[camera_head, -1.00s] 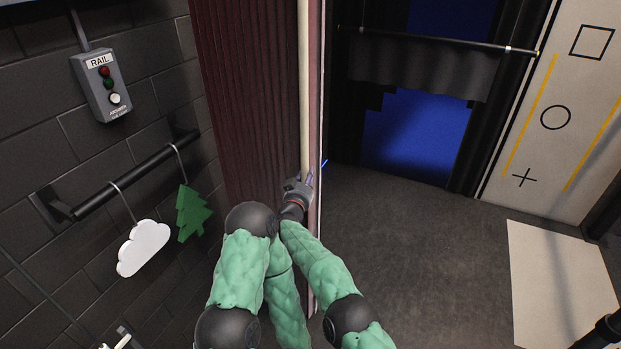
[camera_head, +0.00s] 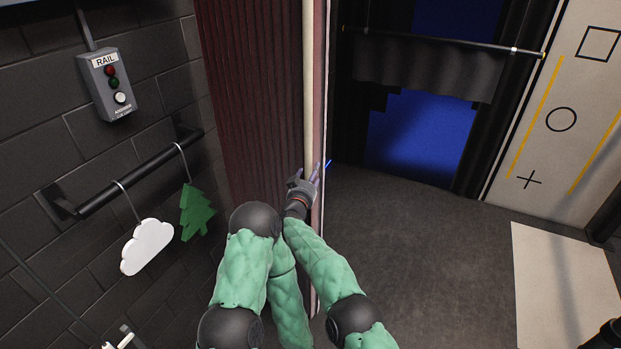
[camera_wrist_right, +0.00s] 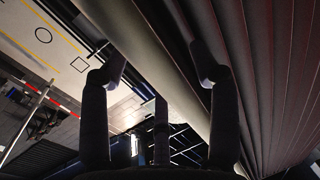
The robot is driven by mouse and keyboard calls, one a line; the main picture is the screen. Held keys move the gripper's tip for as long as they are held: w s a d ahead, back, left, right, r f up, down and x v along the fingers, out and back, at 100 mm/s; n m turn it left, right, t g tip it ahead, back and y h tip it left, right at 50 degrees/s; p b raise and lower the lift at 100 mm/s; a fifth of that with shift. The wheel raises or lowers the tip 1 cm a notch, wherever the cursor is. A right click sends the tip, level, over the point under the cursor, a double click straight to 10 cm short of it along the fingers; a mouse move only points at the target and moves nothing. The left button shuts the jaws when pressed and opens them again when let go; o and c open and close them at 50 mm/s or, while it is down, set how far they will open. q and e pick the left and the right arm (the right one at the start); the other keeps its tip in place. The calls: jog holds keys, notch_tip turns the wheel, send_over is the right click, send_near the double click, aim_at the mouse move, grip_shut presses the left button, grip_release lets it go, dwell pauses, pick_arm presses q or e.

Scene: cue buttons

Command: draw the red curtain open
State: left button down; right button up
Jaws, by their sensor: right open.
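The dark red pleated curtain (camera_head: 245,90) hangs at the centre left of the head view. A pale upright pole (camera_head: 308,85) runs along its right edge. My right gripper (camera_head: 316,174) is at this pole, low on the curtain's edge. The curtain's folds (camera_wrist_right: 275,80) fill the right side there. I cannot tell whether a finger touches the pole. My left gripper is not in view.
A grey RAIL button box (camera_head: 107,84) is on the brick wall at left. Below it, a black bar (camera_head: 130,172) carries a white cloud (camera_head: 147,247) and a green tree (camera_head: 195,212). The dark floor (camera_head: 400,240) right of the curtain is open, with a pale panel (camera_head: 560,290) beyond.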

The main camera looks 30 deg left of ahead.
aim_at(309, 154)
notch_tip(309, 154, up, 9)
jog(key=shift+r, duration=0.1)
dwell(0.3)
